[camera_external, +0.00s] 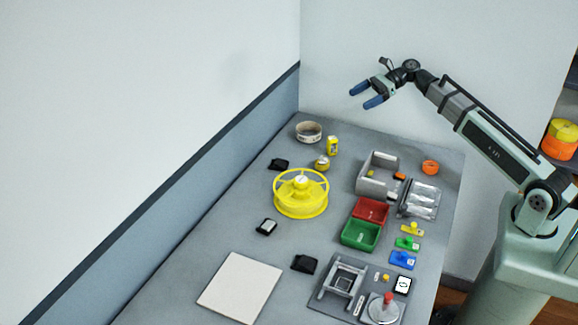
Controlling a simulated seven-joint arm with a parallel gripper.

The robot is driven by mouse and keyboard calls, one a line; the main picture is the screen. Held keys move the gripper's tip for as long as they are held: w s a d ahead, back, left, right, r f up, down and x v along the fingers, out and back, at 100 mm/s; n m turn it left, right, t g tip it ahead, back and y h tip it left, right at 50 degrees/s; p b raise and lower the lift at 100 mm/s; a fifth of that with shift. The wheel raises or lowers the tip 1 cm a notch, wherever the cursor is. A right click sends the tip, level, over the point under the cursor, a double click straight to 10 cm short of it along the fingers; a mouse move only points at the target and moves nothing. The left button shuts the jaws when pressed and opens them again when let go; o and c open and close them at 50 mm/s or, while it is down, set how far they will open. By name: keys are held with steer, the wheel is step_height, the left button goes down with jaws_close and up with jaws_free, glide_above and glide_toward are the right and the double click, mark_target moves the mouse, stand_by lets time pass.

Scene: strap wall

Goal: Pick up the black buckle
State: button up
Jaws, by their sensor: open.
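My gripper (363,96) is open and empty, with its blue fingertips pointing left, high above the far part of the table. Three small dark things could be the black buckle, and I cannot tell which is. One black piece (279,164) lies at the far left, behind the yellow reel. A larger black piece (304,264) lies in the near middle, left of the grey frame fixture. A black piece with a pale face (266,227) lies near the left edge. My gripper is well apart from all three.
A yellow reel (301,205) stands mid-table. Red (371,208) and green (359,235) bins, a grey holder (375,184) and a grey fixture (341,281) fill the right side. A white board (240,288) lies at the near left. Walls close off the left and back.

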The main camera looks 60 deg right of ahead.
steer(key=w+a+f+n+g, duration=0.1)
steer(key=w+a+n+g, duration=0.1)
steer(key=a, duration=0.6)
steer(key=w+a+f+n+g, duration=0.1)
steer(key=w+a+g, duration=0.15)
steer(key=a, duration=0.55)
steer(key=n+g+h, duration=0.5)
steer(key=n+h, duration=0.2)
steer(key=h, duration=0.1)
glide_above(305, 260)
steer(key=f, duration=0.7)
steer(key=d+f, duration=0.1)
steer(key=f, duration=0.3)
steer(key=shift+w+f, duration=0.15)
steer(key=shift+f, duration=0.2)
steer(key=shift+a+f, duration=0.25)
steer(key=shift+f, duration=1.05)
steer(key=shift+a+f, duration=0.25)
steer(key=shift+f, duration=1.05)
steer(key=c, duration=1.2)
